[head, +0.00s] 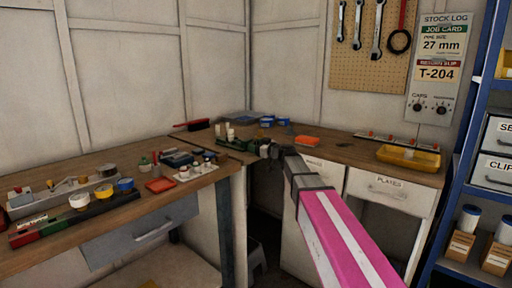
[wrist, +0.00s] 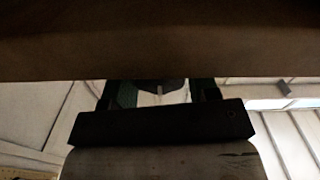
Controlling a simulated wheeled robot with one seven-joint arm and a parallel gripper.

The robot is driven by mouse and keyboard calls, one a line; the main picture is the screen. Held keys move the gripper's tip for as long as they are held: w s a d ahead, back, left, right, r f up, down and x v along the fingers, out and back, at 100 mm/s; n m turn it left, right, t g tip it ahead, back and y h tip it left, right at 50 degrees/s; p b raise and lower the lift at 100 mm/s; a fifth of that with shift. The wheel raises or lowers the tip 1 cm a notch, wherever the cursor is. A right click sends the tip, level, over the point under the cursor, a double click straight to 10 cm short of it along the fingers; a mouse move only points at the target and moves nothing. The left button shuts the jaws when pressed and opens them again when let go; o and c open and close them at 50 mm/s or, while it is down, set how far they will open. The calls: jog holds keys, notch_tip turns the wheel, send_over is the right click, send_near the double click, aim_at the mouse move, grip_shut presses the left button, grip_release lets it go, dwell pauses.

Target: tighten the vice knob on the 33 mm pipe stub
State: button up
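My pink and white arm reaches to the bench corner in the head view, with my dark gripper (head: 268,152) at its end, small and partly hidden by the wrist. In the wrist view the gripper (wrist: 160,93) shows two fingers standing apart. A pale strip and a dark shape show between them, but I cannot tell that they are held. A dark green device (head: 236,145), possibly the vice, sits just left of the gripper on the corner bench. A small pale upright piece (head: 230,134) beside it may be a pipe stub. The knob cannot be made out.
A brown band (wrist: 160,40), perhaps a bench edge, fills the top of the wrist view. The left bench (head: 120,215) holds several small parts and a red tray (head: 160,184). A yellow tray (head: 408,158) stands right. The job card (head: 442,42) reads 27 mm.

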jog(key=c, duration=0.3)
jog(key=shift+m, duration=2.4)
jog(key=o, duration=0.9)
jog(key=v, duration=1)
jog(key=shift+s+d, duration=0.25)
jog(key=shift+d, duration=0.1)
